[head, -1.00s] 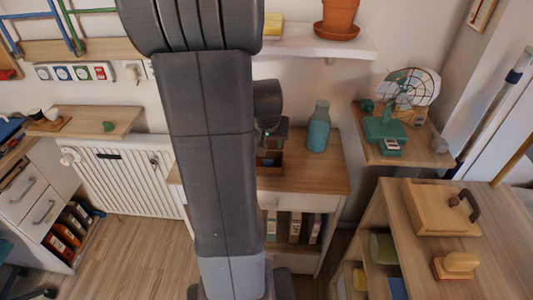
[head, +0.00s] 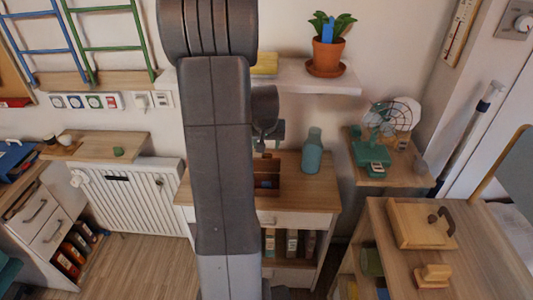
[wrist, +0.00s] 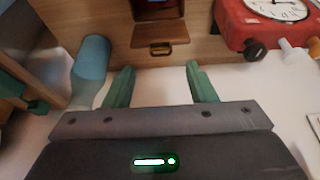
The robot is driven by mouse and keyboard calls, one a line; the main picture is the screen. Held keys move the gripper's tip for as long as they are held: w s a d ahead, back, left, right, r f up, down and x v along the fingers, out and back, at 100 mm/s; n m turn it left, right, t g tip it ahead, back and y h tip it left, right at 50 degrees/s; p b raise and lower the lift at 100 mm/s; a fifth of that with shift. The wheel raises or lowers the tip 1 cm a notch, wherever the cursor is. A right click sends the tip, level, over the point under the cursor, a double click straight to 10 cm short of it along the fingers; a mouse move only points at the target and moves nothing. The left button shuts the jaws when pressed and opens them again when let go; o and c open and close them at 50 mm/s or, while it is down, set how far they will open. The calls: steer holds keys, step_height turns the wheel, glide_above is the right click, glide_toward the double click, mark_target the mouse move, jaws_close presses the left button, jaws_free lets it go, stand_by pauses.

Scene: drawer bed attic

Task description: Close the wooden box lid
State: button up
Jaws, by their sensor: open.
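A dark brown wooden box (head: 266,183) stands on the wood-topped cabinet, partly hidden behind my arm in the head view. Its lid position is hard to make out there. In the wrist view a brown box with a dark opening (wrist: 160,28) shows at the top centre, beyond my fingertips; I cannot tell which part is its lid. My gripper (wrist: 156,76) is open, with two green fingers apart and nothing between them. In the head view the end of my arm is above and behind the box, mostly hidden, and the gap is unclear.
A teal bottle (head: 312,150) stands right of the box; a blue-teal cylinder (wrist: 91,58) is left of my fingers. A red object with a clock face (wrist: 268,18) is at top right. A shelf with a potted plant (head: 327,52) hangs above. A light wooden box (head: 420,224) sits at right.

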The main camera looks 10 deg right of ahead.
mark_target(267, 156)
steer(key=x, duration=0.7)
steer(key=shift+w+f+p, duration=0.2)
steer(key=shift+f+p, duration=0.05)
steer(key=shift+p, duration=0.05)
jaws_close()
